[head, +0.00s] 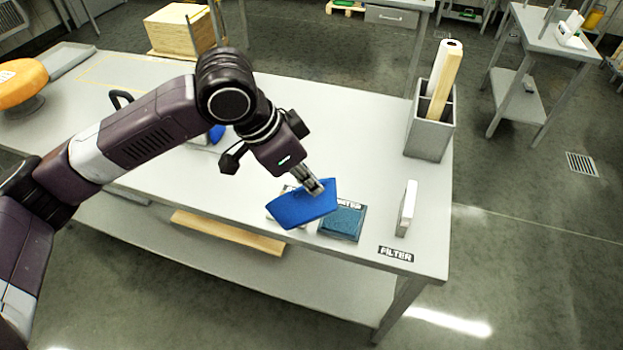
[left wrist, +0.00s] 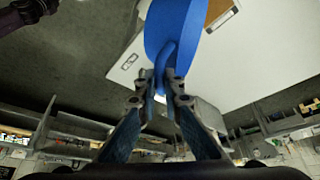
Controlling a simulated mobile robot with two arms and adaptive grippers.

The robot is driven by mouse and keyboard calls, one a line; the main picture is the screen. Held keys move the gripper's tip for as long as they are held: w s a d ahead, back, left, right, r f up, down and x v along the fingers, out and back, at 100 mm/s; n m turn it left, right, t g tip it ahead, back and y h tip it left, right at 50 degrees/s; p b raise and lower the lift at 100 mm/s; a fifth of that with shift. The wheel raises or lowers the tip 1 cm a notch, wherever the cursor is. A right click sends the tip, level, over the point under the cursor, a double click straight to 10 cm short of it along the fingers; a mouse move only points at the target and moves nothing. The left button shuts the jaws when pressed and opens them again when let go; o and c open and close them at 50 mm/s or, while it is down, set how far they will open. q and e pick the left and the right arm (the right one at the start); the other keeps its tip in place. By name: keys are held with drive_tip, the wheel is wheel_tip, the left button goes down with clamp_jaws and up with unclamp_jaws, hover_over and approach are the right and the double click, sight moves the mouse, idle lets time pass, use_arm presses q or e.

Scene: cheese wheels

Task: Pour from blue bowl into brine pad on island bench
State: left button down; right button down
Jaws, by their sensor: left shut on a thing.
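The blue bowl (head: 303,205) hangs tilted from my left gripper (head: 318,187) above the bench. My left gripper is shut on the bowl's rim or handle. In the left wrist view the blue bowl (left wrist: 172,35) shows above the fingers (left wrist: 166,85), with a blue handle between them. The brine pad (head: 342,222), a dark teal block in a low frame, lies on the island bench (head: 380,150) just right of the bowl. The bowl hides part of the label behind it and a pale thing under its left side. What the bowl holds is hidden. My right gripper is not in view.
A white upright block (head: 407,208) stands right of the pad, near a FILTER label (head: 396,254). A grey bin with rolls (head: 430,130) stands at the bench's right edge. Another blue thing (head: 216,134) sits behind my arm. An orange wheel (head: 20,82) is at far left.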

use_arm(q)
drive_tip(key=shift+w+r, duration=0.15)
drive_tip(key=shift+w, duration=0.05)
drive_tip(key=w+p, duration=0.1)
drive_tip(key=w+a+p, duration=0.1)
drive_tip(key=w+r+p, duration=0.1)
drive_tip(key=p, duration=0.1)
drive_tip(key=shift+a+g, duration=0.3)
drive_tip(key=shift+a, duration=0.1)
drive_tip(key=shift+f, duration=0.1)
idle(0.9)
drive_tip(key=shift+w+a+g+h+p, duration=0.35)
drive_tip(key=shift+w+p, duration=0.2)
drive_tip(key=shift+p, duration=0.25)
drive_tip(key=shift+d, duration=0.1)
